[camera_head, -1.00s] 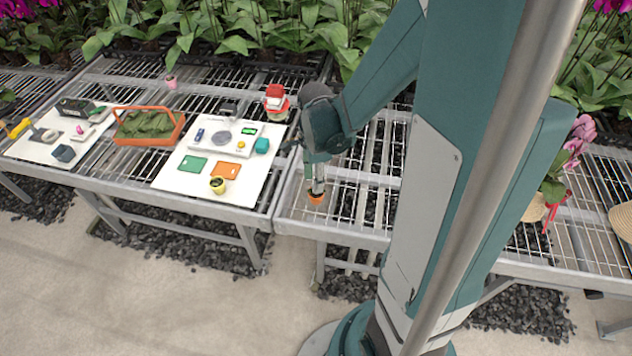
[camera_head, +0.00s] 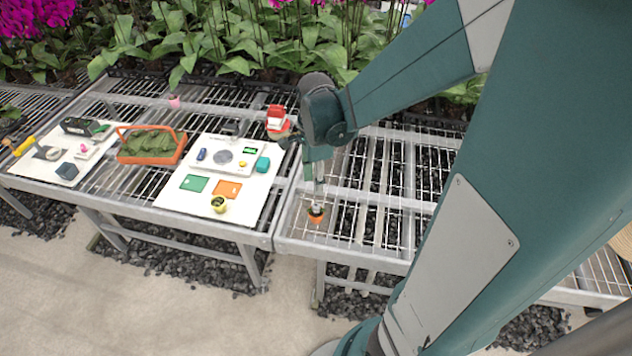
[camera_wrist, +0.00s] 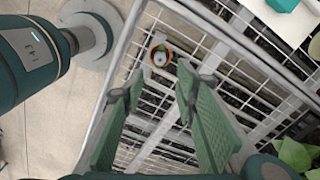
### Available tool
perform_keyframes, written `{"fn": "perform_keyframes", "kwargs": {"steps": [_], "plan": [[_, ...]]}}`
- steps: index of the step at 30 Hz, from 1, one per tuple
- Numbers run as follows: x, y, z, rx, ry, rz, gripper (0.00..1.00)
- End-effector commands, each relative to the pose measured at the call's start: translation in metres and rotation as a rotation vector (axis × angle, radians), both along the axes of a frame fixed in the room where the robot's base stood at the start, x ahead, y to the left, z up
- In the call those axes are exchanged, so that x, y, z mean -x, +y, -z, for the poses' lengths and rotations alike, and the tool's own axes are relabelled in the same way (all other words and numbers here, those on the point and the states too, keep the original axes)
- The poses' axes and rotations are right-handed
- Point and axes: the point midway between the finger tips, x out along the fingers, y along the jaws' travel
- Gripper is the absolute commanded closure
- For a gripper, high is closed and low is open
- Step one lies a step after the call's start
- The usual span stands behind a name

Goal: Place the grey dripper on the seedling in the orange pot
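The orange pot (camera_head: 316,218) stands on the wire bench near its front left corner. In the wrist view the orange pot (camera_wrist: 152,62) is seen from above, with a bit of green at its rim. A pale grey round piece, which looks like the grey dripper (camera_wrist: 160,58), sits in the pot's mouth. How it meets the seedling is too small to tell. My gripper (camera_wrist: 160,78) has its two green fingers apart with nothing between them. In the head view my gripper (camera_head: 319,183) is above the pot, pointing down.
The wire bench right of the pot is mostly clear.

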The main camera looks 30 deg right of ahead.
Motion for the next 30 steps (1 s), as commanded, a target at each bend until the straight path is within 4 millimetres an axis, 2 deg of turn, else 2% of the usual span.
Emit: {"fn": "perform_keyframes", "kwargs": {"steps": [20, 30], "plan": [[0.000, 0.001, -0.002, 0.002, -0.006, -0.015, 0.70], [0.005, 0.018, -0.027, 0.024, -0.070, -0.221, 0.70]]}}
